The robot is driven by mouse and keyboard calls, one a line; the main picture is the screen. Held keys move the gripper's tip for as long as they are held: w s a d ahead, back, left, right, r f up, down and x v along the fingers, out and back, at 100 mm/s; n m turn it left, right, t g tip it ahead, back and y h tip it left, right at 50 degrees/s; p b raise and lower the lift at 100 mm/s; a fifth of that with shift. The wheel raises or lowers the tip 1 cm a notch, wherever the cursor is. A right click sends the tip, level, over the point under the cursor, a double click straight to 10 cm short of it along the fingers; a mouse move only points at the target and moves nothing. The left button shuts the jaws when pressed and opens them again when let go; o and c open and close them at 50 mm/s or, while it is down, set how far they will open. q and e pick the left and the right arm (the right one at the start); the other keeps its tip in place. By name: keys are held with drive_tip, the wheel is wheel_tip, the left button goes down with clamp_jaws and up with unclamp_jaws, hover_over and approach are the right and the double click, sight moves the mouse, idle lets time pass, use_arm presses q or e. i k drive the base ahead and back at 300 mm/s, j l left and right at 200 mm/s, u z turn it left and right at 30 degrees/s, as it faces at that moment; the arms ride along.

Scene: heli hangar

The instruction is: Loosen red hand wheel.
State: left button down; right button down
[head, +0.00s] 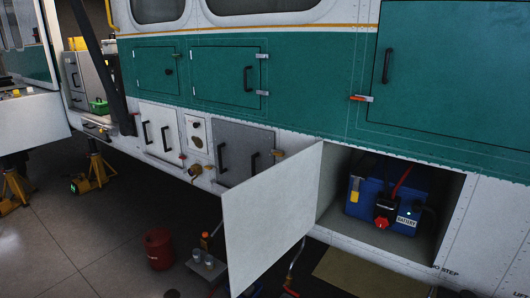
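A small red knob (382,223), which looks like the red hand wheel, sits on the front of a black connector (386,206). The connector is on a blue battery box (362,198) inside an open bay in the helicopter's lower side, at the right. A red cable rises from behind the connector. The box carries a white label and a yellow tag. I cannot tell from here how tight the wheel is. I can make out neither of my grippers in the head view.
The bay's white door (268,215) hangs open to the left of the bay and sticks out towards me. A red canister (158,249) stands on the floor, and a small stand (206,265) holds cans. Yellow jacks (92,170) are at the left.

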sight(382, 222)
drive_tip(key=i+z, duration=0.1)
drive_tip(key=z, duration=0.35)
drive_tip(key=j+z, duration=0.15)
drive_tip(key=z, duration=0.25)
drive_tip(key=i+j+z, duration=0.1)
drive_tip(key=z, duration=0.35)
drive_tip(key=i+j+z, duration=0.3)
drive_tip(key=j+z, duration=0.15)
drive_tip(key=j, duration=1.15)
drive_tip(key=j+z, duration=0.45)
drive_tip(key=j, duration=1.2)
drive_tip(key=i, duration=0.05)
